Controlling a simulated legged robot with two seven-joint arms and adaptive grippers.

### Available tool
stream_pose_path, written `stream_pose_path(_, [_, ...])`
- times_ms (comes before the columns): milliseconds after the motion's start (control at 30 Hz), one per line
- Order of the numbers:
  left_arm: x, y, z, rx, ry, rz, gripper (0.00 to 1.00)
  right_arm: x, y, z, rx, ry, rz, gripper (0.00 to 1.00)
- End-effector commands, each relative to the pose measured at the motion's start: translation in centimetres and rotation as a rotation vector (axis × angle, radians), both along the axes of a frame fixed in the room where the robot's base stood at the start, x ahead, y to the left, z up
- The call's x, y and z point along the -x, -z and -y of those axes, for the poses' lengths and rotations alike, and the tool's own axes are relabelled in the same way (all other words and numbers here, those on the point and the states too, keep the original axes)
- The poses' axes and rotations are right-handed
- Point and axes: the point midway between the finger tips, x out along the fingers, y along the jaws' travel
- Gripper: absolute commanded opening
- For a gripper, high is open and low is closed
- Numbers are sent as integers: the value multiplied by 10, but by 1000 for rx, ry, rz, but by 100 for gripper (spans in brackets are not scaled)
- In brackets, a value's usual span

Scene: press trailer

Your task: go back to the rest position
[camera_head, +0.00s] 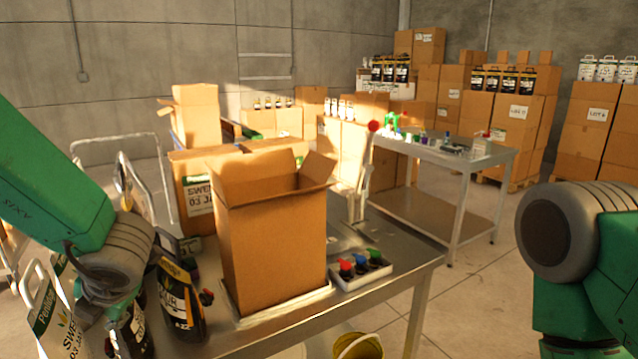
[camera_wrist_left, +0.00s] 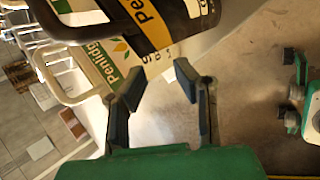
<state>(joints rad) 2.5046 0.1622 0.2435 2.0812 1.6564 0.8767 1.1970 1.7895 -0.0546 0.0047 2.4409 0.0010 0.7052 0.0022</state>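My left arm (camera_head: 55,195) comes in from the left, over the left end of the near metal table. My left gripper (camera_wrist_left: 158,97) is open in the left wrist view, with its two dark fingers apart and nothing between them. A black jug with a yellow label (camera_wrist_left: 150,25) and a white-and-green Penlidge package (camera_wrist_left: 108,68) lie just beyond the fingertips. In the head view, the gripper is low at the left among these containers, and its fingertips are hard to make out. My right arm (camera_head: 575,250) shows at the right edge; its gripper is out of view.
An open cardboard box (camera_head: 272,245) stands on the near table (camera_head: 395,290). A black jug (camera_head: 182,305) is left of it, and a tray of colour-capped bottles (camera_head: 362,277) right of it. A yellow bucket (camera_head: 358,346) is below. Floor (camera_head: 475,300) is clear between table and right arm.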

Motion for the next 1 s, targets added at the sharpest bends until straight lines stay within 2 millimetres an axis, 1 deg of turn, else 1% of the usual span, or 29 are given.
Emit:
stream_pose_path(33, [5,32,-4,-63,127,-79,26,0,10,0,0,0,0,0])
stream_pose_path(67, [7,48,-5,-104,217,-127,26,0,14,0,0,0,0,0])
stream_pose_path(100, [11,71,-6,-157,348,-198,26,0,20,0,0,0,0,0])
stream_pose_path(167, [19,107,-6,-236,564,-314,26,0,29,0,0,0,0,0])
stream_pose_path(200, [27,132,-4,-285,716,-394,26,0,35,0,0,0,0,0])
stream_pose_path(267, [42,170,1,-351,956,-514,26,0,43,0,0,0,0,0])
stream_pose_path(300, [55,196,6,-389,1124,-594,26,0,49,0,0,0,0,0])
stream_pose_path(367, [79,234,15,-438,1386,-706,26,0,59,0,0,0,0,0])
stream_pose_path(400, [97,257,22,-461,1560,-772,26,0,64,0,0,0,0,0])
stream_pose_path(467, [127,289,33,-487,1817,-853,26,0,72,0,0,0,0,0])
stream_pose_path(500, [147,308,40,-497,1980,-894,26,0,77,0,0,0,0,0])
stream_pose_path(567, [178,330,50,-503,2205,-932,26,0,83,0,0,0,0,0])
stream_pose_path(600, [197,342,55,-503,2339,-945,26,0,87,0,0,0,0,0])
stream_pose_path(700, [237,361,67,-497,2611,-944,26,0,93,0,0,0,0,0])
stream_pose_path(733, [246,365,69,-497,2673,-940,26,0,94,0,0,0,0,0])
stream_pose_path(800, [262,370,73,-491,2779,-924,26,0,96,0,0,0,0,0])
stream_pose_path(867, [270,372,76,-490,2834,-914,26,0,97,0,0,0,0,0])
stream_pose_path(900, [273,373,77,-490,2855,-907,26,0,97,0,0,0,0,0])
stream_pose_path(1000, [273,373,77,-490,2855,-907,26,0,97,0,0,0,0,0])
